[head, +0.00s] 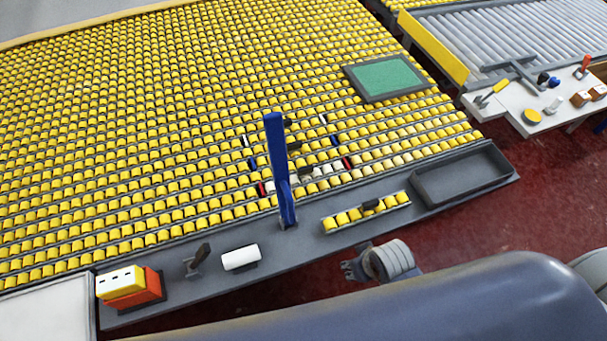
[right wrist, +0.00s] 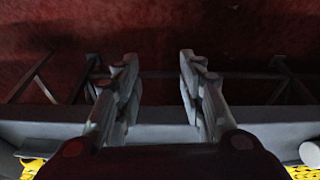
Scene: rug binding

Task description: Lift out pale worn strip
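A short pale, whitish strip of rollers (head: 324,171) lies in the yellow roller bed (head: 150,130), in the front rows, with a red mark at each end. A dark piece sits on it, and part of its left side is near a blue upright post (head: 278,165). My right gripper (head: 347,269) is off the front edge of the grey ledge, below and right of the pale strip and apart from it. In the right wrist view its two fingers (right wrist: 158,62) are spread with nothing between them. My left gripper is not in view.
The grey ledge (head: 300,240) carries a yellow roller strip (head: 345,219) with a dark handle, a white cylinder (head: 240,258), an orange-and-yellow box (head: 130,287) and an empty dark tray (head: 462,178). A green panel (head: 387,77) lies on the bed. A white side table (head: 520,110) holds tools.

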